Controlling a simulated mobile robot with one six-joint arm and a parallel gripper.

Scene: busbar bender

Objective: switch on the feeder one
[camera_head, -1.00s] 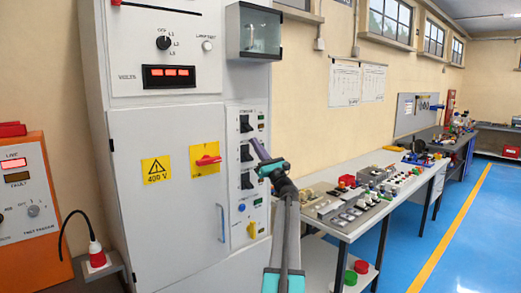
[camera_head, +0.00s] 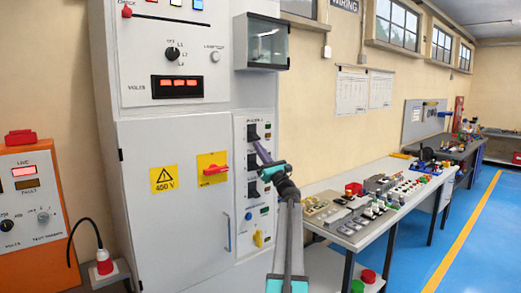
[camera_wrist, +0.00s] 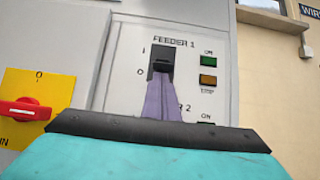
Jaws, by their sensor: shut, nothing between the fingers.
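The feeder 1 switch (camera_wrist: 161,58) is a black toggle under the "FEEDER 1" label, with an I mark above and an O mark below at its left. Its lever appears low, toward the O mark, though the fingers partly cover it. In the head view it is the top switch (camera_head: 252,131) of the column on the cabinet's right panel. My gripper (camera_head: 257,145) is shut and empty, its purple fingers pointing up at this switch from just below. In the wrist view the fingertips (camera_wrist: 161,82) overlap the switch's lower edge; whether they touch cannot be told.
Green (camera_wrist: 208,60) and amber (camera_wrist: 208,79) indicators sit right of the switch. More switches (camera_head: 252,160) lie below it, the nearest partly behind my fingers. A red rotary handle (camera_head: 215,170) on yellow is to the left. A cluttered workbench (camera_head: 340,238) stands to the right.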

